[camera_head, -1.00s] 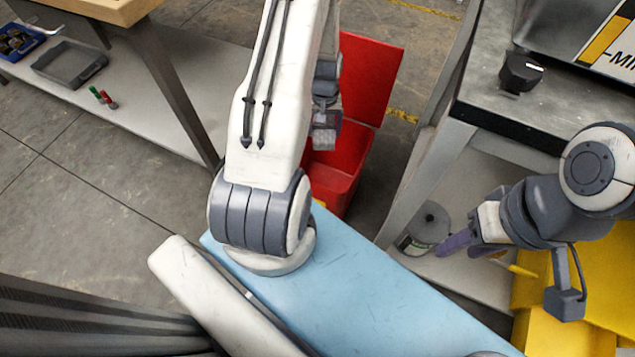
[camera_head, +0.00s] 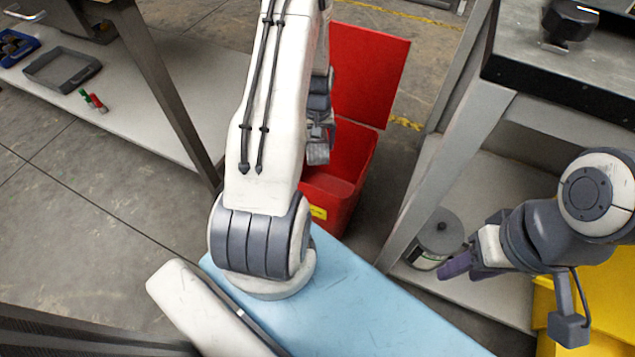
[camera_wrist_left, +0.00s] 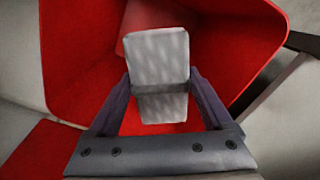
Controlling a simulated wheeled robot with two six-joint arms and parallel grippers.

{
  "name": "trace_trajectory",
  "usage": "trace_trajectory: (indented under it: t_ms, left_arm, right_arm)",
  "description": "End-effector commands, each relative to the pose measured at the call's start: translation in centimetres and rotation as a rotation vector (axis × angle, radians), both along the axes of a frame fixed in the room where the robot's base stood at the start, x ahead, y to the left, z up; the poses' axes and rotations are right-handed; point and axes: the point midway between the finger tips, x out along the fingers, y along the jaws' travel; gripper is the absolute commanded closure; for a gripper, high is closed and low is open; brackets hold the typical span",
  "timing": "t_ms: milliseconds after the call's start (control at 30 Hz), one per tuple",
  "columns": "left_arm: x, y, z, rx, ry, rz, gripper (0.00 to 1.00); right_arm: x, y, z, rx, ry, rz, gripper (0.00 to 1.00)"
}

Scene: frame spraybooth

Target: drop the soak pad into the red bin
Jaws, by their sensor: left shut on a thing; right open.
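The red bin (camera_head: 335,195) stands on the floor with its lid (camera_head: 368,75) raised at the back. My left arm reaches over it and hides part of its opening. My left gripper (camera_wrist_left: 160,92) is shut on the soak pad (camera_wrist_left: 157,55), a light grey patterned block. In the left wrist view the pad is over the bin's opening, with the red bin wall (camera_wrist_left: 240,40) around it. In the head view the pad (camera_head: 318,150) shows only partly below my left arm. My right gripper (camera_head: 455,266) is open and empty near the right bench, beside a grey canister.
A grey bench (camera_head: 530,85) with a black knob-like object (camera_head: 570,20) stands at right, the canister (camera_head: 437,238) on its lower shelf. Yellow containers (camera_head: 600,290) are at lower right. A left bench's shelf (camera_head: 130,105) holds a grey tray (camera_head: 62,67).

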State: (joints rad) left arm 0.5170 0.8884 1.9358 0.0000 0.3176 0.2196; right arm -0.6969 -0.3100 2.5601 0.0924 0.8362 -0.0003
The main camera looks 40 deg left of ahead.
Motion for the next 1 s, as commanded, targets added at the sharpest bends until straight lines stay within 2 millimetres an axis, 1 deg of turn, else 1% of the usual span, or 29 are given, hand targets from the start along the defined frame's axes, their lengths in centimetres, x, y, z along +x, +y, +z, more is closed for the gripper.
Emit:
trace_trajectory:
  t_ms: [200,233,267,500,567,633,1000]
  left_arm:
    - [0.0,0.0,0.0,0.001,-0.001,0.000,0.61]
    - [0.0,0.0,0.0,0.001,-0.001,0.000,0.12]
    - [0.0,0.0,0.0,0.001,-0.001,0.000,0.01]
    - [0.0,0.0,0.1,0.001,-0.001,0.000,0.00]
    - [0.0,0.0,0.4,0.001,-0.001,0.000,0.00]
    - [0.0,0.0,1.1,0.001,-0.001,0.000,0.00]
    - [0.0,0.0,8.2,0.001,-0.003,0.000,0.00]
  right_arm:
    - [0.0,0.0,0.0,0.000,0.000,0.000,0.53]
    - [0.0,0.0,0.0,0.000,0.000,0.000,0.53]
    - [0.0,0.0,0.0,0.000,0.000,0.000,0.53]
    - [0.0,0.0,0.0,0.000,0.000,0.000,0.53]
    - [0.0,0.0,0.2,0.000,0.000,0.000,0.53]
    - [0.0,0.0,0.6,0.000,0.000,0.000,0.53]
    - [0.0,0.0,3.7,0.000,0.000,0.000,0.53]
